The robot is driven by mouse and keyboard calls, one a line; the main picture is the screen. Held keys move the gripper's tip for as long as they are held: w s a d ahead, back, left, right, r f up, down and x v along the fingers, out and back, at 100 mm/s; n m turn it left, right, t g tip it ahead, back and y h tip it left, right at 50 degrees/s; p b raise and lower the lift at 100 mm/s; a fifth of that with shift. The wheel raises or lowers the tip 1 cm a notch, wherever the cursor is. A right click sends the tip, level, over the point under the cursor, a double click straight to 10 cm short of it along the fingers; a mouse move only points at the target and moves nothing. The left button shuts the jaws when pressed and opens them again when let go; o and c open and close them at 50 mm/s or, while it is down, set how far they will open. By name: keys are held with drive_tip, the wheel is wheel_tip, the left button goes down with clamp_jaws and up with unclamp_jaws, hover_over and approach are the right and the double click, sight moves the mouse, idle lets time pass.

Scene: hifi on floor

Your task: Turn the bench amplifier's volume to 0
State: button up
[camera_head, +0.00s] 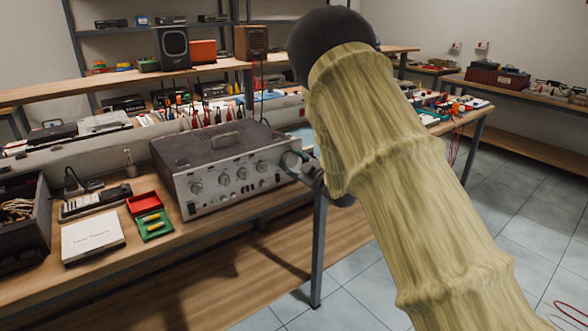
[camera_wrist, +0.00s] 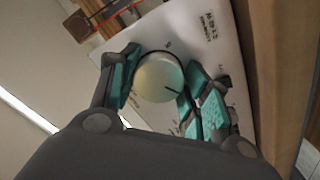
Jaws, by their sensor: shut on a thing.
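The bench amplifier (camera_head: 215,153) is a grey-topped box with a silver front panel, standing on the wooden bench. Several small knobs sit along its front. My gripper (camera_head: 305,163) is at the right end of that front panel, partly hidden by my own arm. In the wrist view, the large round volume knob (camera_wrist: 159,78) is pale, with a dark pointer line from near its middle toward the lower right. The teal finger pads of my gripper (camera_wrist: 160,86) are on either side of the knob and close on it. The scale markings around the knob are too small to read.
A red tray (camera_head: 143,203), a green tray (camera_head: 155,226) and a white box (camera_head: 92,238) lie left of the amplifier. A dark bin (camera_head: 22,220) stands at the far left. Test leads and tools crowd the bench behind. Tiled floor (camera_head: 355,265) is open at the right.

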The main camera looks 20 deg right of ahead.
drive_tip(key=shift+n+b, duration=0.65)
drive_tip(key=shift+n, duration=0.55)
drive_tip(key=o, duration=1)
drive_tip(key=v, duration=1.2)
